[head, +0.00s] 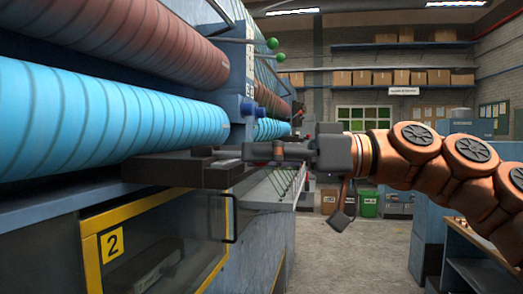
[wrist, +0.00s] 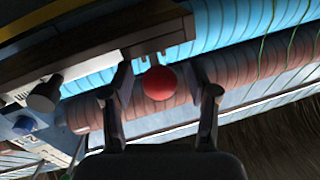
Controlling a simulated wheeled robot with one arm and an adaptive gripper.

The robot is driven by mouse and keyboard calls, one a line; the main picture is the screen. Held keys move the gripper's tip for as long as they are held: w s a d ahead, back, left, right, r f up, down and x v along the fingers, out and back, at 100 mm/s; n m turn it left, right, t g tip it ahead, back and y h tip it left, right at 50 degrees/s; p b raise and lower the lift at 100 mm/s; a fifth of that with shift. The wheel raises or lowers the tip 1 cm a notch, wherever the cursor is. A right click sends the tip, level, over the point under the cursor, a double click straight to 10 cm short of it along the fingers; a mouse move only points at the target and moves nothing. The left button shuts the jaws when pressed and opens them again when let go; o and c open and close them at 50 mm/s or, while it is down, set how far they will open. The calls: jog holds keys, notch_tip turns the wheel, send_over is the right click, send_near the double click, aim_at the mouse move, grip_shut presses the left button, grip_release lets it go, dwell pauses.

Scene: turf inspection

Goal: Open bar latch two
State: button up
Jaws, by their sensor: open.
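A red ball-shaped knob (wrist: 159,84) shows in the wrist view, between the two fingers of my gripper (wrist: 161,78). The fingers are apart, with a gap on each side of the knob. Just above it in that view is a dark bar-like block (wrist: 150,36) with small prongs. In the head view my gripper (head: 262,152) reaches left to a dark bar (head: 180,170) above the yellow-framed window marked 2 (head: 112,243). The knob is not clear in the head view, and I cannot tell whether the bar is latched.
A blue ribbed roll (head: 110,120) and a red-brown roll (head: 130,35) lie above the bar, close to my gripper. A dark pull handle (head: 233,218) stands on the window's right side. Green-tipped levers (head: 272,43) are further back.

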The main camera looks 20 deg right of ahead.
grip_shut()
dwell(0.4)
